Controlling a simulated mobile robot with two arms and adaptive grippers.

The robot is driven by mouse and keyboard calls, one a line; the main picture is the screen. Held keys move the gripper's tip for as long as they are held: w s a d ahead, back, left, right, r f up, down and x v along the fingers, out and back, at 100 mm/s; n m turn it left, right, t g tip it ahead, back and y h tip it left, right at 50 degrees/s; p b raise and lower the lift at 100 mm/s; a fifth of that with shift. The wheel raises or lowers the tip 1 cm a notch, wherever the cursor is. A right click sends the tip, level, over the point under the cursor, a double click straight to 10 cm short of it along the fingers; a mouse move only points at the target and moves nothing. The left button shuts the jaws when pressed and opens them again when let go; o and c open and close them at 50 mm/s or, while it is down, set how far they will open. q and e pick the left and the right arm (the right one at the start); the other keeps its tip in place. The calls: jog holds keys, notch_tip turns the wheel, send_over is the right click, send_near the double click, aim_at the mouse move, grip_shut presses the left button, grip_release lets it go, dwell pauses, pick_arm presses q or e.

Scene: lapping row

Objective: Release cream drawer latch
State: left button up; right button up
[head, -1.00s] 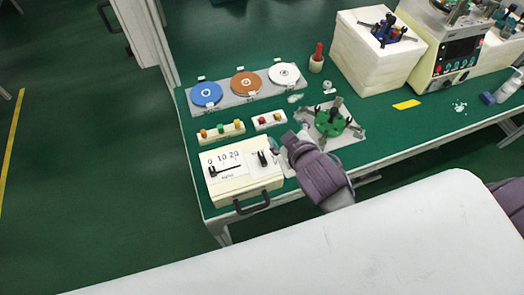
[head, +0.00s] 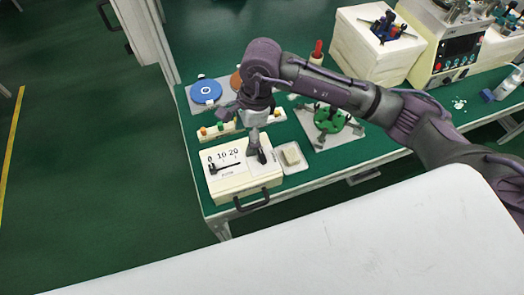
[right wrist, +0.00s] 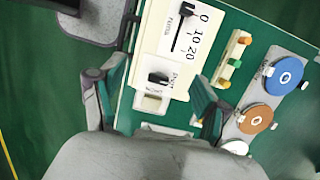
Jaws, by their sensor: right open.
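The cream drawer box (head: 228,189) stands at the table's near left corner, with a scale and slider on top and a dark handle (head: 252,202) in front. Its black latch knob (head: 262,156) is at the top's right side, partly behind my gripper. My right gripper (head: 254,150) is over that side of the box, pointing down, open and empty. In the right wrist view the latch (right wrist: 158,77) lies ahead, between the lines of the spread fingers (right wrist: 153,100). I cannot tell whether a finger touches it. My left gripper is out of view.
A small tray with a cream block (head: 291,155) lies right of the box. A button strip (head: 217,130) is behind it, partly hidden by my arm. Blue and brown discs (right wrist: 256,120) lie farther back. A green round fixture (head: 330,119) stands to the right.

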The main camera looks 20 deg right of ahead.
aim_at(262, 155)
jog(key=w+d+h, duration=0.2)
jog(key=d, duration=0.3)
jog(key=f+p, duration=0.1)
jog(key=f, duration=0.3)
jog(key=f+p, duration=0.1)
jog(key=f, duration=0.3)
jog(key=f+p, duration=0.1)
jog(key=f, duration=0.3)
jog(key=shift+s+a+f+p, duration=0.15)
jog(key=shift+s+a+p, duration=0.1)
jog(key=shift+a+p, duration=0.1)
jog(key=shift+f, duration=0.55)
jog(key=c, duration=1.2)
jog(key=shift+o, duration=0.2)
